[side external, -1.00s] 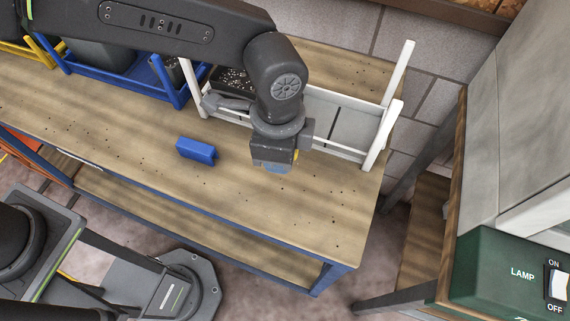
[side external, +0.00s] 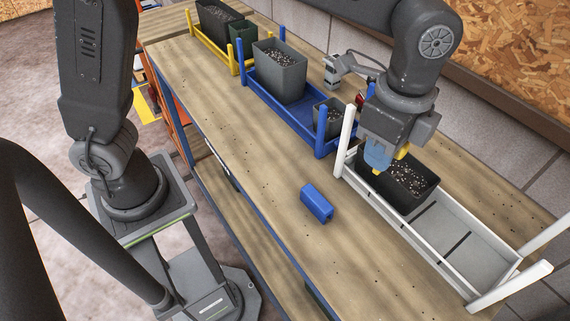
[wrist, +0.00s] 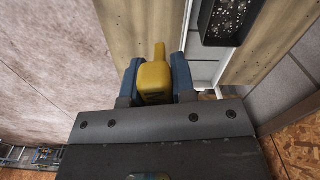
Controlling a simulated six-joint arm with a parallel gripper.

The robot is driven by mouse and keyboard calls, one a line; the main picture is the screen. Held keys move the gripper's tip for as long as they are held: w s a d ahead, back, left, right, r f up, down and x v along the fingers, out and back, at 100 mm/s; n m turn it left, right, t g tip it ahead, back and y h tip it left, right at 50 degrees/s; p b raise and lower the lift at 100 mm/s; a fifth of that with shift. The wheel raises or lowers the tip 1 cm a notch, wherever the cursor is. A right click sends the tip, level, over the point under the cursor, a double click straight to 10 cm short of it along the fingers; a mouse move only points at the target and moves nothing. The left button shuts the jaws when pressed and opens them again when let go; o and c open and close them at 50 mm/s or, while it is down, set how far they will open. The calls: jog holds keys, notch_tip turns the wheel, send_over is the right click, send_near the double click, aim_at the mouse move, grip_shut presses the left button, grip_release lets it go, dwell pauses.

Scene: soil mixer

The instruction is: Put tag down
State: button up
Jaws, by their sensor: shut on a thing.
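My gripper (side external: 379,158) is shut on a yellow tag (wrist: 154,82). In the wrist view the tag sits between the two blue fingers, its narrow end pointing away from the palm. In the side view only small yellow parts show beside the blue fingers. Whether the tag touches anything is unclear. A blue block with a groove (side external: 317,203) lies on the wooden bench (side external: 255,165), apart from the gripper.
A blue rack (side external: 262,88) holds a large grey pot (side external: 280,72) and a smaller pot (side external: 328,117). A yellow rack (side external: 208,45) with pots stands farther back. White corner posts rise from the white rack. Its right part is empty. The bench front is mostly clear.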

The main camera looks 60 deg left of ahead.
notch_tip(320, 180, up, 6)
jog(key=shift+r, duration=0.15)
jog(key=w+a+r, duration=0.1)
jog(key=w+a, duration=0.1)
jog(key=a, duration=1.1)
jog(key=s+a+m, duration=0.1)
jog(key=s+a, duration=0.4)
jog(key=a, duration=0.5)
jog(key=s+a+m, duration=0.1)
jog(key=s+a, duration=0.4)
jog(key=a, duration=0.4)
notch_tip(320, 180, down, 11)
jog(key=w+d+f, duration=0.1)
jog(key=d+f, duration=0.1)
jog(key=d, duration=0.1)
jog(key=w+d+f, duration=0.1)
jog(key=d+f, duration=0.2)
jog(key=d, duration=0.1)
jog(key=w+d+f, duration=0.1)
jog(key=d+f, duration=0.2)
jog(key=shift+w+d, duration=0.25)
jog(key=shift+d, duration=0.1)
jog(key=shift+f, duration=1.95)
